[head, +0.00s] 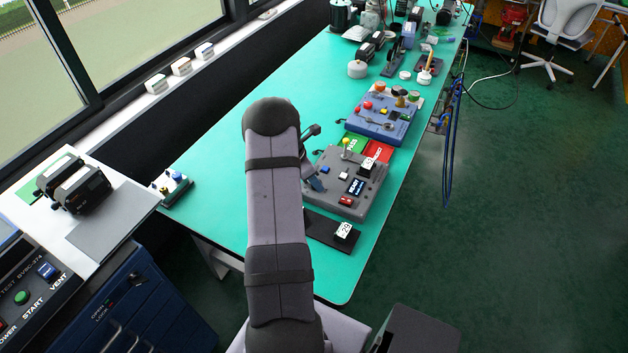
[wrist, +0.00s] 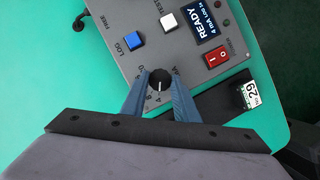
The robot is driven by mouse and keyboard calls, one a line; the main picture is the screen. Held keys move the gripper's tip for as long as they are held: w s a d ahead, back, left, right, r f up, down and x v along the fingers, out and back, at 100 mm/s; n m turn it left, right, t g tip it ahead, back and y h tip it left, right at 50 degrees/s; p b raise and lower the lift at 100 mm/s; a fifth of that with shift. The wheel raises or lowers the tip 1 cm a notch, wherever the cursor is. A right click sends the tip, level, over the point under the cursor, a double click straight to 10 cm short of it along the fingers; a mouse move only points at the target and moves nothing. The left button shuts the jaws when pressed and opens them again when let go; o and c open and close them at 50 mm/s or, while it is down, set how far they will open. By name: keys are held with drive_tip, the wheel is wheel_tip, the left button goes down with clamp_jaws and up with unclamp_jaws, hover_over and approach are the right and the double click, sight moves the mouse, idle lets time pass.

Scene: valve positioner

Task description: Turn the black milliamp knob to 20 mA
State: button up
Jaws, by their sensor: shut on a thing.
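The black milliamp knob (wrist: 160,80) is on the grey control box (wrist: 185,60) in the wrist view. Its white pointer line points down in the picture, towards a mark that looks like 4. My gripper (wrist: 160,88) is shut on the knob, with one blue-grey finger on either side. A blue display (wrist: 207,22) on the box reads READY with a small line that seems to begin 4 mA. In the head view the grey box (head: 372,200) stands on the green table. My arm hides much of its left side, and I cannot make out the knob there.
Close to the fingers are a red rocker switch (wrist: 216,57), a blue LOG button (wrist: 133,39) and a white TEST button (wrist: 168,19). A black plate with a tag reading 29 (wrist: 250,94) lies beside the box. A blue box (head: 387,128) stands behind it.

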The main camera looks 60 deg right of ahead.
drive_tip(key=m+b, duration=0.1)
drive_tip(key=m, duration=0.1)
drive_tip(key=m+g+y+b, duration=0.1)
drive_tip(key=m, duration=0.1)
drive_tip(key=m+b, duration=0.1)
drive_tip(key=m, duration=0.1)
drive_tip(key=shift+w+d+f+m+g+y+b, duration=0.2)
drive_tip(key=shift+d+m+g+y+b, duration=0.1)
drive_tip(key=shift+m+y+b, duration=0.1)
drive_tip(key=m+y+b, duration=0.1)
drive_tip(key=m, duration=0.1)
drive_tip(key=m+b, duration=0.1)
drive_tip(key=m, duration=0.1)
drive_tip(key=shift+d+r+y, duration=0.15)
drive_tip(key=shift+y, duration=0.25)
drive_tip(key=shift+d+r+m+y, duration=0.1)
drive_tip(key=shift+m+y, duration=0.2)
drive_tip(key=shift+m, duration=1)
drive_tip(key=o, duration=1.1)
drive_tip(key=shift+c, duration=0.2)
drive_tip(key=shift+r, duration=0.1)
